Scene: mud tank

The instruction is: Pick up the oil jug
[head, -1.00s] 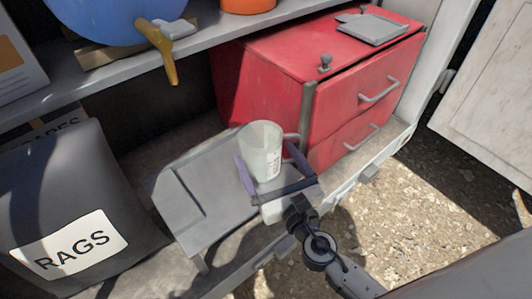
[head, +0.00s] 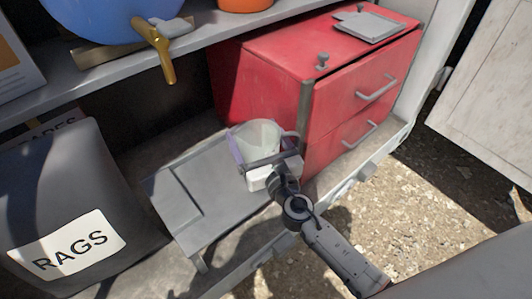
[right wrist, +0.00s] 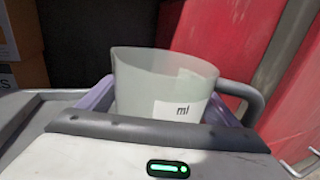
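The oil jug (head: 262,133) is a pale translucent jug with a grey handle on its right and a white label. It stands upright on the grey surface in front of the red drawer unit. My right gripper (head: 262,148) reaches it from the front, with its purple fingers spread on either side of the jug. In the right wrist view the jug (right wrist: 160,78) sits between the two fingers (right wrist: 163,100), its "ml" label facing me. The gripper's front bar hides the jug's lower part. I see no clear squeeze on the jug. My left gripper is not in view.
The red drawer unit (head: 270,90) stands close behind and right of the jug. A black RAGS bin (head: 65,190) is at the left. A shelf (head: 120,65) overhangs behind, carrying a blue container with a yellow tap (head: 163,60). Gravel ground lies open at the right.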

